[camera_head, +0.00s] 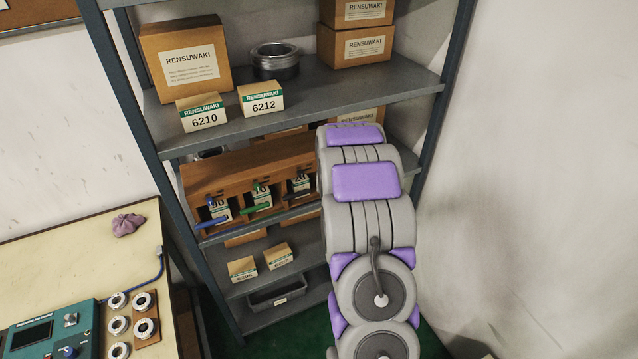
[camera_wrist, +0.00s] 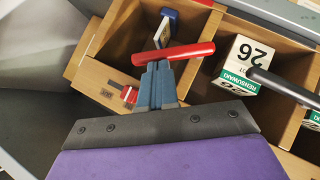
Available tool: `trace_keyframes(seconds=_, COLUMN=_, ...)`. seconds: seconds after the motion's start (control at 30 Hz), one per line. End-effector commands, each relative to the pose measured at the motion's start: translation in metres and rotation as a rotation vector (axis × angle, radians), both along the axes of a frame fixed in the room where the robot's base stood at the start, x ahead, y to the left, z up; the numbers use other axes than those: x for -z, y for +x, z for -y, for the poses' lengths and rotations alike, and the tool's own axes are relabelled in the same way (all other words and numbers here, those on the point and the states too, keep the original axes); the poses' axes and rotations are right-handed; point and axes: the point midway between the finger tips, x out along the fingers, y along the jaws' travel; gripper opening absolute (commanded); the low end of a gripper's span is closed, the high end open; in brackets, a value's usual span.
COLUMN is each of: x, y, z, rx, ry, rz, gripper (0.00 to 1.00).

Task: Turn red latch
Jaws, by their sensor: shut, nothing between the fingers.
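The red latch (camera_wrist: 190,51) is a red bar lying nearly level across the front of an open compartment of the wooden rack (camera_wrist: 118,47), in the wrist view. My gripper (camera_wrist: 156,70) is shut and empty, with its blue-grey fingertips right at the lower side of the red bar, left of its middle. Whether they touch it I cannot tell. A blue-capped metal piece (camera_wrist: 166,26) stands beyond the bar. In the head view the wooden rack (camera_head: 229,171) sits on a middle shelf, and my arm hides the red latch and my gripper.
A black latch (camera_wrist: 284,87) crosses the neighbouring compartment, which holds a box marked 26 (camera_wrist: 241,58). Blue (camera_head: 211,221) and green (camera_head: 256,208) latches are further left in the head view. A workbench (camera_head: 75,234) with a teal device stands left of the shelf unit.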

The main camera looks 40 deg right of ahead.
Motion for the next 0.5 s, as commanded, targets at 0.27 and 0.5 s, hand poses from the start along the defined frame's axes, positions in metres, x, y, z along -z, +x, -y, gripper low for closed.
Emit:
trace_keyframes(seconds=0.27, x=0.0039, y=-0.0016, z=0.0052, rx=0.001, ry=0.104, rz=0.026, gripper=0.00)
trace_keyframes(seconds=0.5, x=0.0051, y=-0.0019, z=0.0088, rx=0.000, ry=0.167, rz=0.041, gripper=0.00)
